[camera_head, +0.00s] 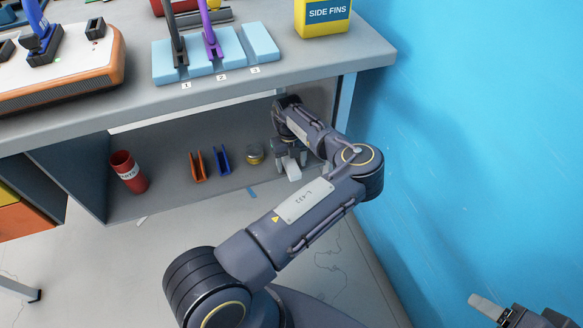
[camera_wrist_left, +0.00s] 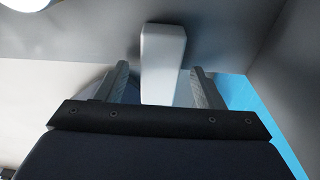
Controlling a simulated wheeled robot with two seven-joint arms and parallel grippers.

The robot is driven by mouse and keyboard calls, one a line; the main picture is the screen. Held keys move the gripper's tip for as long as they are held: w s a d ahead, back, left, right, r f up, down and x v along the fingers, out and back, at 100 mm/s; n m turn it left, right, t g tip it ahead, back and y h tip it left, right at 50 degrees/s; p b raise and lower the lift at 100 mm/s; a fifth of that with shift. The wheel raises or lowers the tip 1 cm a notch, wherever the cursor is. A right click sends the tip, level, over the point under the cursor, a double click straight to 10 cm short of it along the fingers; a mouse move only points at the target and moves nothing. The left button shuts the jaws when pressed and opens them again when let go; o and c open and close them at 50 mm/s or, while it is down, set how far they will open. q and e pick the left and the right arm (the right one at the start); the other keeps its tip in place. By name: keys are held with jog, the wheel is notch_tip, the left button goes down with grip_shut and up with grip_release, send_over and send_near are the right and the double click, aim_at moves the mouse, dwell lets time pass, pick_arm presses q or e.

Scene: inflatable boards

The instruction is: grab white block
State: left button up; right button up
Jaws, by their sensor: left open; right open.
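The white block (camera_head: 293,172) is on the lower shelf under the workbench, near the shelf's right end. My left gripper (camera_head: 289,157) reaches in under the worktop and is open, just behind the block in the head view. In the left wrist view the white block (camera_wrist_left: 163,45) lies between the two open fingers, with a gap on each side, and its near end is hidden by the gripper body. My right gripper (camera_head: 512,312) is partly in view at the bottom right, open and away from the bench.
The worktop (camera_head: 330,54) is overhead; a blue wall (camera_head: 480,130) is at right.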

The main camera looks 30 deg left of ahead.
pick_arm(q)
jog(key=c, duration=1.1)
